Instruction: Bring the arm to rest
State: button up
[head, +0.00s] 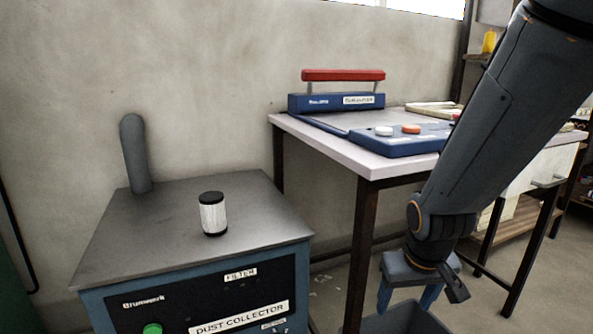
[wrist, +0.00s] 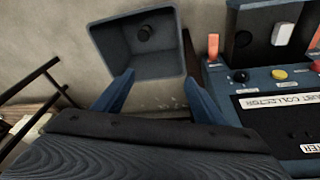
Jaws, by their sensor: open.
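My arm (head: 478,140) reaches down from the upper right in the head view. My gripper (head: 408,300) hangs pointing down in front of the table, above a grey bin (head: 402,319). In the wrist view its two blue fingers (wrist: 158,95) are spread apart with nothing between them. In the head view the bin's inside is mostly hidden.
A dust collector (head: 100,240) stands at the left, bearing a white filter cartridge (head: 213,217) with black ends and a grey upright post (head: 135,155). A table (head: 372,165) behind the arm holds a blue device with a red handle (head: 343,75). The wall is behind.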

jog(key=s+a+r+n+g+y, duration=0.1)
jog(key=s+a+r+n, duration=0.3)
jog(key=s+a, duration=0.65)
jog(key=s+a+r+n+g+y, duration=0.15)
jog(key=s+a+r, duration=0.5)
jog(key=a, duration=0.65)
jog(key=d+r+m+h+p, duration=0.1)
jog(key=d+r+m+p, duration=0.2)
jog(key=d+r+p, duration=0.7)
jog(key=s+d+r+m+h+p, duration=0.1)
jog(key=d+r+m+p, duration=0.2)
jog(key=d+r+p, duration=0.7)
notch_tip(320, 180, up, 6)
jog(key=p, duration=1.5)
jog(key=shift+d+p, duration=0.3)
jog(key=shift+p, duration=0.05)
